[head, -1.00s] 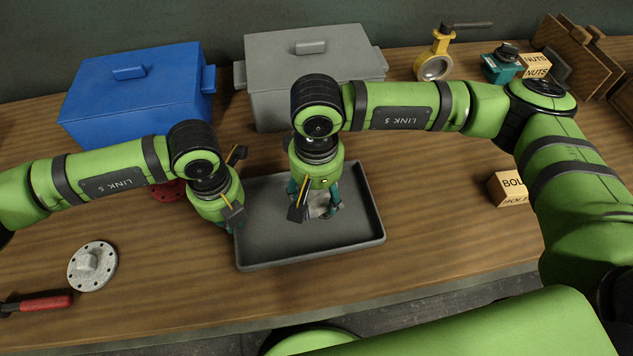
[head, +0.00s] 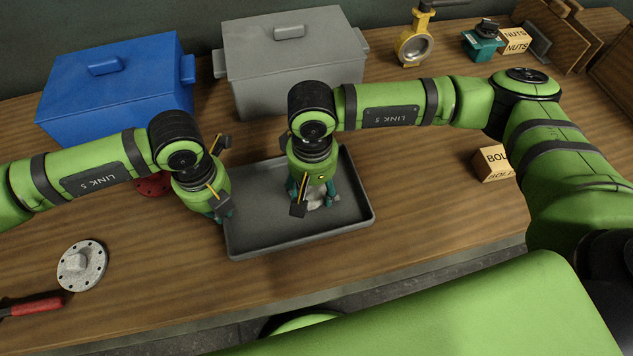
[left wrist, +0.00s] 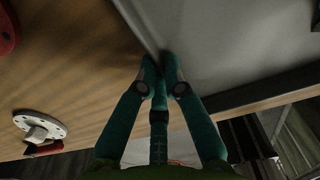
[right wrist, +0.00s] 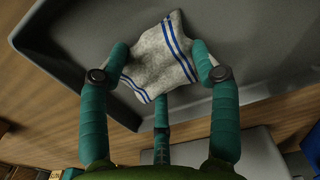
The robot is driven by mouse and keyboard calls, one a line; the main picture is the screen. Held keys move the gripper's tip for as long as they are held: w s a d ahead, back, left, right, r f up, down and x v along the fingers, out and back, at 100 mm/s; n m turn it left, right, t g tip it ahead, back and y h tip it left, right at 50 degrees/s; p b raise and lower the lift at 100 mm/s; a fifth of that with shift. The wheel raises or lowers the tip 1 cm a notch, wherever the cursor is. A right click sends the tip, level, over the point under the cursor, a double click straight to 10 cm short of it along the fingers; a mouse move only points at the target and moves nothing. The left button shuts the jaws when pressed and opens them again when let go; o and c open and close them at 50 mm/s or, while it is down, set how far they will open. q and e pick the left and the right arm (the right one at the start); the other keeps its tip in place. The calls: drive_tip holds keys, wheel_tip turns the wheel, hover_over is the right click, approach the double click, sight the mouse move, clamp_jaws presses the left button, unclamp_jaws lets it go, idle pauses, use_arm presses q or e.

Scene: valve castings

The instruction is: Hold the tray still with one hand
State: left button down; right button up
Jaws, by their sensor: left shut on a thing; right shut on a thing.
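The dark grey tray (head: 262,232) lies on the wooden bench; it also shows in the left wrist view (left wrist: 225,45) and the right wrist view (right wrist: 75,35). My left gripper (head: 222,214) is at the tray's left side. In the left wrist view its fingers (left wrist: 161,68) are shut on the tray's wall. My right gripper (head: 318,200) is over the tray's floor, shut on a white cloth with blue stripes (right wrist: 158,55). The cloth is against the tray floor or just above it; I cannot tell which. In the head view the gripper mostly hides it.
A blue lidded box (head: 115,95) and a grey lidded box (head: 295,60) stand behind. A grey flange (head: 82,265), a red-handled tool (head: 35,306) and a red disc (head: 153,185) lie left. A bolts box (head: 493,163) is right; a yellow valve (head: 413,48) is behind right.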

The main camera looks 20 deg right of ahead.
drive_tip(key=shift+a, duration=0.95)
drive_tip(key=shift+r, duration=4.05)
drive_tip(key=shift+f, duration=0.1)
